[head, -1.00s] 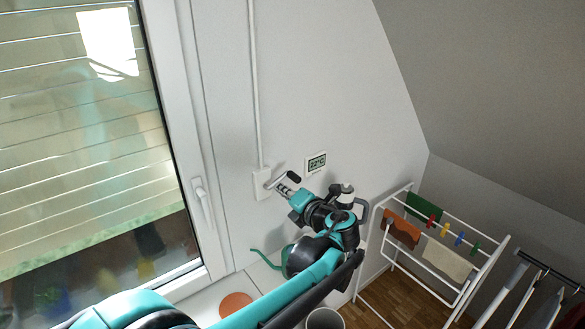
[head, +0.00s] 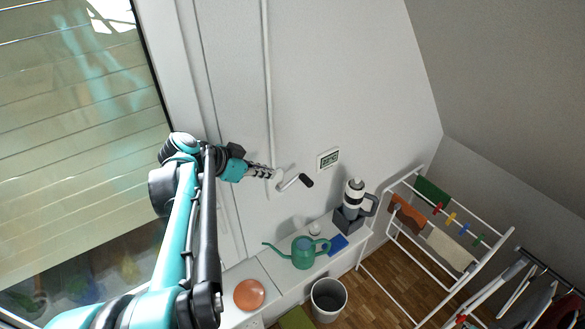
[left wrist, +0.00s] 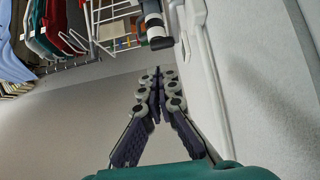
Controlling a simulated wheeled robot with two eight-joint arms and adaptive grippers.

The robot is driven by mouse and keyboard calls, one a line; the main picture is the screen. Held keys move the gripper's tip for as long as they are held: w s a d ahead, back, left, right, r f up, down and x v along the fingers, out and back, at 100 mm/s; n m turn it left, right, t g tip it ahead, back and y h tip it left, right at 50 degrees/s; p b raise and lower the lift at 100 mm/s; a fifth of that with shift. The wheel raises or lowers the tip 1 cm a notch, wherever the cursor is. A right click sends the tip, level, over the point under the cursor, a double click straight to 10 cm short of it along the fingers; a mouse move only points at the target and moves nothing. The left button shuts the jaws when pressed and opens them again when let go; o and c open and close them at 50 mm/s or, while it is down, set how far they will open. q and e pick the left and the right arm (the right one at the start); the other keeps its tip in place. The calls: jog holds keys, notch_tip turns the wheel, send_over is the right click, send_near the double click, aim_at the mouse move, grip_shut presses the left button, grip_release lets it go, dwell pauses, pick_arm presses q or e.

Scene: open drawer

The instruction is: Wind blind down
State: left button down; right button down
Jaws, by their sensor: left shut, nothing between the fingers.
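The slatted blind (head: 85,120) hangs outside the window at the left, and its lower edge lies low over the pane. The winder crank (head: 293,184) with its black knob (head: 306,180) sits on the wall plate at the foot of a white vertical tube (head: 268,80). My left gripper (head: 271,173) is shut and empty, just left of the crank by the wall. My right gripper is not in view.
A thermometer display (head: 328,159) is on the wall right of the crank. A drying rack (head: 408,250) stands at the right.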

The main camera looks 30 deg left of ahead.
aim_at(305, 181)
pick_arm(q)
jog(key=x, duration=1.4)
jog(key=shift+p, duration=0.4)
jog(key=shift+w+d+f+g+y, duration=0.1)
jog(key=shift+w+g+y, duration=0.15)
jog(key=shift+g, duration=0.25)
